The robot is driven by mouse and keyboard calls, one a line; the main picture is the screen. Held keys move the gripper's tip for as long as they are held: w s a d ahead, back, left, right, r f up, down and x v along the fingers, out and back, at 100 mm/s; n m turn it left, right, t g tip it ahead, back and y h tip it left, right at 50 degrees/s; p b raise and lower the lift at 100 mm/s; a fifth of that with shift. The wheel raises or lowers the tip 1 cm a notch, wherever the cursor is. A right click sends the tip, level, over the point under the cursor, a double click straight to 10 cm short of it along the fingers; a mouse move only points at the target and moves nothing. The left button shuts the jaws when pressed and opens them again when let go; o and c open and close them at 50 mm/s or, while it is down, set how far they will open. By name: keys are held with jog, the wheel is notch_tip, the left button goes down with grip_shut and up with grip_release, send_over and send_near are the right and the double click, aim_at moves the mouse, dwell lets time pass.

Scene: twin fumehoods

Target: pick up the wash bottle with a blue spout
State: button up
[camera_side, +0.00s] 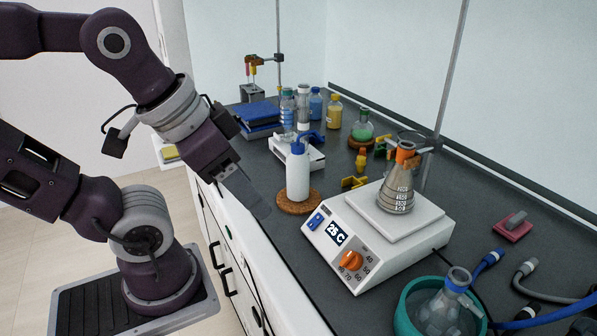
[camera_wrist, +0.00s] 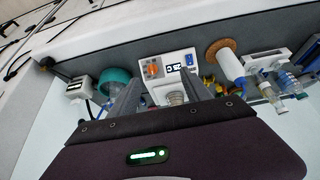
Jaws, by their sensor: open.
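The wash bottle (camera_side: 297,175) is white with a blue cap and spout. It stands upright on a round cork mat (camera_side: 297,205) near the front edge of the bench in the side view. The two fingers show spread and empty in the wrist view (camera_wrist: 158,92).
A hotplate (camera_side: 335,240) with a flask (camera_side: 397,190) stands right of the bottle. A clamp stand rod (camera_side: 452,75) rises behind the hotplate. A teal bowl (camera_side: 405,310) is at the front right.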

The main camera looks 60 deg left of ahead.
jog(key=o, duration=0.4)
jog(key=s+a+f+m+g+y, duration=0.1)
jog(key=s+a+f+g+y, duration=0.3)
jog(key=a, duration=0.3)
jog(key=s+a+f+m+g+y, duration=0.2)
jog(key=a+f+g+y, duration=0.2)
jog(key=a+g, duration=0.2)
jog(key=m+t+y, duration=0.8)
jog(key=m+t, duration=0.8)
jog(key=m, duration=0.6)
send_over(292, 177)
jog(key=s+d, duration=0.2)
jog(key=s, duration=0.2)
notch_tip(292, 177, down, 3)
jog(key=w+f+m+h, duration=0.1)
jog(key=f, duration=0.1)
jog(key=w+f+m+t+h, duration=0.1)
jog(key=f, duration=0.1)
jog(key=a+f+m+t+h, duration=0.1)
jog(key=f+h, duration=0.1)
jog(key=shift+w+f, duration=0.15)
jog(key=shift+w, duration=0.25)
jog(key=x, duration=0.4)
jog(key=f+x, duration=0.1)
jog(key=x, duration=0.2)
jog(key=shift+w+d, duration=0.15)
jog(key=shift+w, duration=0.1)
